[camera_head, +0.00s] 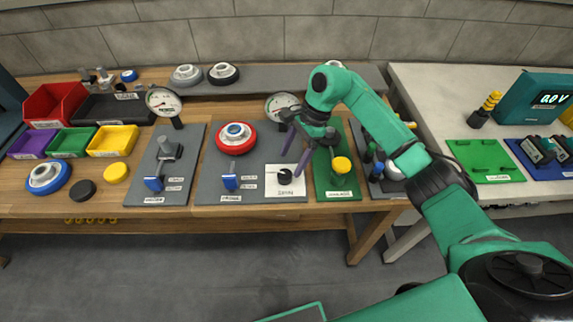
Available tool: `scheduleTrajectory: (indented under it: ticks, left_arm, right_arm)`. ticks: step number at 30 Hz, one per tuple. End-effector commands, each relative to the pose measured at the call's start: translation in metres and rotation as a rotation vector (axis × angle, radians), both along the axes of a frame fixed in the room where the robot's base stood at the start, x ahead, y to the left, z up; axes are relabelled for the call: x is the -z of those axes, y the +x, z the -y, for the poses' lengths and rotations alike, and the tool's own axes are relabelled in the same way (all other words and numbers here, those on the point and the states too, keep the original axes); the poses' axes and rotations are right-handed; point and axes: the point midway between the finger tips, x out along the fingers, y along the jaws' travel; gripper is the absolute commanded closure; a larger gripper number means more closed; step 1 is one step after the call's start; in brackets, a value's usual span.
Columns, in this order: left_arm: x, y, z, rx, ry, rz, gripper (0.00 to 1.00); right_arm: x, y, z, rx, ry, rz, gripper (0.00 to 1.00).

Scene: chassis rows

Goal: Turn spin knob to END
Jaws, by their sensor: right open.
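A black round knob (285,177) sits on a white plate (272,191) near the front edge of the wooden table. The plate has a dark printed label that is too small to read, so I cannot tell the knob's setting. My right gripper (291,167) reaches in from the right and points down, with its two purple fingers just above and behind the knob. The fingers are apart and nothing shows between them. I cannot tell whether a fingertip touches the knob. My left gripper is not in view.
A gauge (281,105) stands behind. Coloured bins fill the far left.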

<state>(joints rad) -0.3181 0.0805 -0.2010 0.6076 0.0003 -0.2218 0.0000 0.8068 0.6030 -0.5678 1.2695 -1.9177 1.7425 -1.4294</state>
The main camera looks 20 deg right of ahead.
Motion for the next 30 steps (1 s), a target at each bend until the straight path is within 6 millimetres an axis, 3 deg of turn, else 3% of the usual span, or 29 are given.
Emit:
scheduleTrajectory:
  ticks: [7,15,17,21,22,30]
  left_arm:
    - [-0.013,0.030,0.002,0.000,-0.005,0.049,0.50]
    - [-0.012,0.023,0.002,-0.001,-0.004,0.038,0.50]
    - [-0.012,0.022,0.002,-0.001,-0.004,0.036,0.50]
    - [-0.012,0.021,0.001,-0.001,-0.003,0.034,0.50]
    - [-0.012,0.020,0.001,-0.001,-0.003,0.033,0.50]
    - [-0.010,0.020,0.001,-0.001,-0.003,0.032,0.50]
  right_arm:
    - [0.037,-0.004,-0.016,0.001,0.002,-0.002,0.19]
    - [0.042,-0.004,-0.017,0.001,0.000,0.000,0.19]
    - [0.042,-0.004,-0.017,0.001,0.000,0.000,0.38]
    - [0.042,-0.003,-0.017,0.001,0.000,0.000,0.91]
    - [0.042,-0.003,-0.017,0.001,0.000,0.001,1.00]
    - [0.041,-0.003,-0.017,0.019,0.001,0.002,1.00]
